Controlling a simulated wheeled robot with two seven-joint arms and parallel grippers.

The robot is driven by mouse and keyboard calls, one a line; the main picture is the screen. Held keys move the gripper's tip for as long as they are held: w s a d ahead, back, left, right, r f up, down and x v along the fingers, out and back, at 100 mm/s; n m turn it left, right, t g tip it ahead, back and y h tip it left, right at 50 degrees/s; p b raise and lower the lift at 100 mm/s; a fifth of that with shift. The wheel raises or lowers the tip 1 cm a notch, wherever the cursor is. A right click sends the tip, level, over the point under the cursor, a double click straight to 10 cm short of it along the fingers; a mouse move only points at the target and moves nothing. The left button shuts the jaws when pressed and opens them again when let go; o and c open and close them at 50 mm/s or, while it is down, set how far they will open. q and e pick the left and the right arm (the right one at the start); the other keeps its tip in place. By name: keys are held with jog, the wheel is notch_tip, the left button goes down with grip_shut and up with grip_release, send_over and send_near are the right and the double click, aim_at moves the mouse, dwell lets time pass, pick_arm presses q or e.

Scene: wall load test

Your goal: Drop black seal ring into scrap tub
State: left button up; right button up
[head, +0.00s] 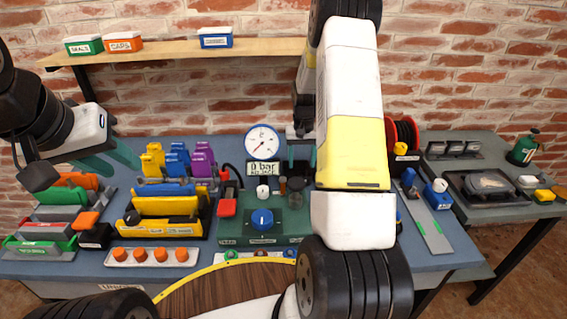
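I cannot make out the black seal ring; it may be hidden or too small to see. I cannot pick out the scrap tub with certainty either. My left gripper (118,163) is at the left, above the rack of coloured pieces, with its teal fingers apart and nothing seen between them. My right gripper (301,160) is near the back of the bench, right of the gauge, partly hidden by my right arm. Its teal fingers stand apart before a dark area, and I cannot tell whether something thin is between them.
A round gauge (262,142) stands above a green panel with a blue knob (262,219). A white tray of orange caps (152,257) lies in front. A shelf (180,50) holds small bins. A side table (485,210) is right.

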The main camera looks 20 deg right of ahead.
notch_tip(320, 180, up, 8)
dwell(0.6)
jog(key=shift+f, duration=0.1)
